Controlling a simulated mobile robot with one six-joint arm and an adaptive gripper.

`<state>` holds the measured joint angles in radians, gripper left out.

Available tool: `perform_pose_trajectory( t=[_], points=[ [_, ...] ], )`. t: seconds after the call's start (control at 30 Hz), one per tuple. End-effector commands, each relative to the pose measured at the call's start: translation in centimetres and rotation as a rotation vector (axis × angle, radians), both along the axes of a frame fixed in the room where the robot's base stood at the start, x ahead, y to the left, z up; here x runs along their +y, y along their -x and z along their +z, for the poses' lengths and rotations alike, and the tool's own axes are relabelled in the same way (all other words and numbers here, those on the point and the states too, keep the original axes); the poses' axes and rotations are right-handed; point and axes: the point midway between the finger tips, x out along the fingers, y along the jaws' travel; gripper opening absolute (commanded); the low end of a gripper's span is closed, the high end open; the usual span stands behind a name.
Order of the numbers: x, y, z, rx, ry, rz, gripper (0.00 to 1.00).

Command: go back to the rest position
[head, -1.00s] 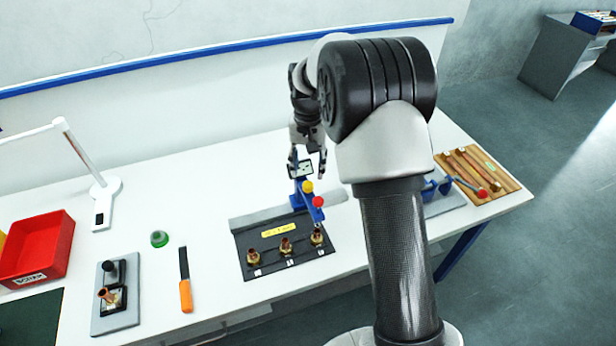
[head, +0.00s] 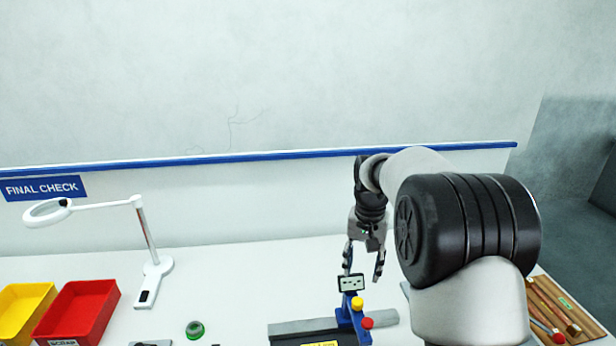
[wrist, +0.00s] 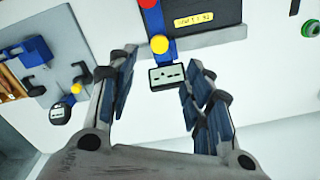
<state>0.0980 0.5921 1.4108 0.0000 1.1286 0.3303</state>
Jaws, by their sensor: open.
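My gripper (head: 364,268) is open and empty, fingers pointing down over the bench. It hangs just above and behind a blue fixture (head: 345,316) with a small display (head: 351,283), a yellow knob and a red knob. In the wrist view the two fingers (wrist: 160,75) are spread wide. The display (wrist: 167,76) shows beyond and between them, with nothing gripped. My arm hides part of the bench to the right.
A red bin (head: 80,310), a yellow bin (head: 22,310) and a magnifier lamp (head: 152,270) stand at the left. A green ring (head: 195,329) lies nearer. A wooden rack (head: 562,315) is at the right. A blue-railed wall backs the bench.

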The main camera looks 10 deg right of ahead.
Motion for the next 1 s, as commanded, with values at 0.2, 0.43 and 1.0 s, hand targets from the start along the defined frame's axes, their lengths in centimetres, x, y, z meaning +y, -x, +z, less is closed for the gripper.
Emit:
perform_pose_trajectory(
  t=[0.2,0.43,1.0],
  points=[
    [1.5,5.6,3.9,-0.084,0.01,0.082,0.46],
    [3.2,14.8,5.8,-0.187,0.03,0.196,0.46],
    [5.2,32.5,-1.6,-0.387,0.088,0.412,0.46]
  ],
)
